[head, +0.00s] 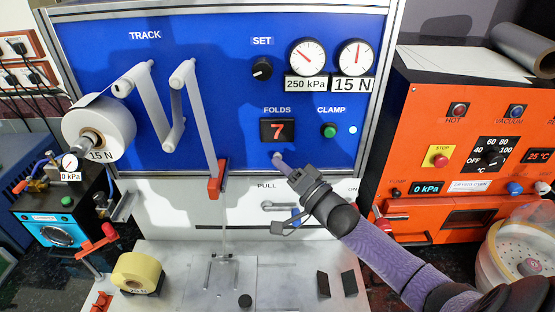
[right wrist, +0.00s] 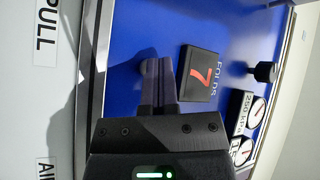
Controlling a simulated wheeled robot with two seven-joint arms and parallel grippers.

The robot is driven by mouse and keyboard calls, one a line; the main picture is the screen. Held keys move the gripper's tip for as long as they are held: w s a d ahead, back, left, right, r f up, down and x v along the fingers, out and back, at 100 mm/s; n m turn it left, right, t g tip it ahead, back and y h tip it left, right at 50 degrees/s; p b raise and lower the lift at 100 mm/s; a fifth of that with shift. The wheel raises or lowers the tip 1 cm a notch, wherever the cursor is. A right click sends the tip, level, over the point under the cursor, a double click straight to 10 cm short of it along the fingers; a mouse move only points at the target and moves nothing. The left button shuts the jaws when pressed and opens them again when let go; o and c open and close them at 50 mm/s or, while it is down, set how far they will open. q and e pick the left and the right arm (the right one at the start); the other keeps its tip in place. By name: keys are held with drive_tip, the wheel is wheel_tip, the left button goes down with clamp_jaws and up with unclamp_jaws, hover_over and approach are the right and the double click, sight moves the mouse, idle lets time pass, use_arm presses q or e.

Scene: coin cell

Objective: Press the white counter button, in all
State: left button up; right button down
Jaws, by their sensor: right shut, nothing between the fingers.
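The FOLDS counter display (head: 278,131) shows a red 7 on the blue panel (head: 225,100). My right gripper (head: 279,160) is shut and empty, with its fingertips at the panel just below the display. In the right wrist view, the closed fingers (right wrist: 158,82) point at the blue panel beside the display (right wrist: 200,74). My left gripper is not in view.
Right of the display are the green CLAMP button (head: 329,131) and a small pale round spot (head: 353,130). A white strip runs over rollers to a red clip (head: 218,180) left of my gripper. An orange oven (head: 470,130) stands at the right.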

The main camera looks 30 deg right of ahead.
drive_tip(key=shift+w+d, duration=0.1)
idle(0.4)
drive_tip(key=shift+s+a+p, duration=0.45)
drive_tip(key=shift+s+p, duration=0.3)
drive_tip(key=s+a+p, duration=0.1)
drive_tip(key=s+p, duration=0.1)
drive_tip(key=s, duration=0.1)
drive_tip(key=s+a+p, duration=0.1)
drive_tip(key=shift+s+a+p, duration=0.15)
drive_tip(key=shift+a+p, duration=0.15)
drive_tip(key=shift+a, duration=0.05)
idle(0.4)
